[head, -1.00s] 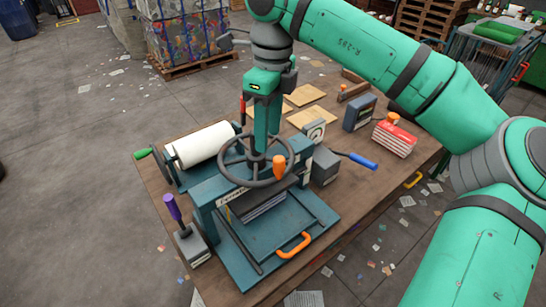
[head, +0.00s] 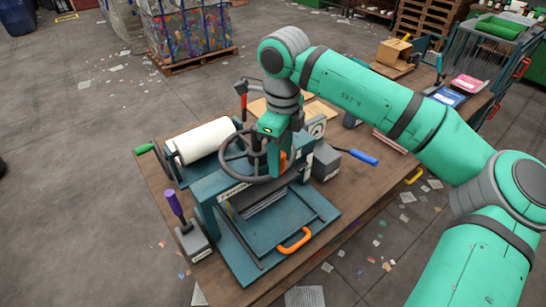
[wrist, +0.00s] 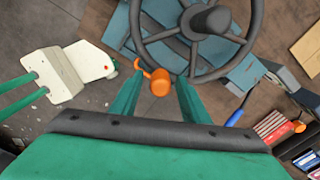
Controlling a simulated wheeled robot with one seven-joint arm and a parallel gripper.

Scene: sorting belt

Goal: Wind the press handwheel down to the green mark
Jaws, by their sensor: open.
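The press (head: 205,188) is a teal frame on the table. Its dark handwheel (head: 236,177) lies flat on top and also shows at the top of the wrist view (wrist: 145,35). An orange knob (head: 283,160) stands on the wheel's rim at the right. My gripper (head: 286,152) points down over that side of the wheel. In the wrist view my gripper (wrist: 158,88) is open, with the orange knob (wrist: 160,82) between its two teal fingers and a gap on each side. I cannot make out contact or the green mark.
A white roller (head: 203,140) with a green-handled crank is left of the press. A purple-handled lever (head: 174,204) stands front left. A grey box (head: 325,163) with a blue lever (head: 362,158) is at the right. An orange handle (head: 294,243) is on the press bed's front.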

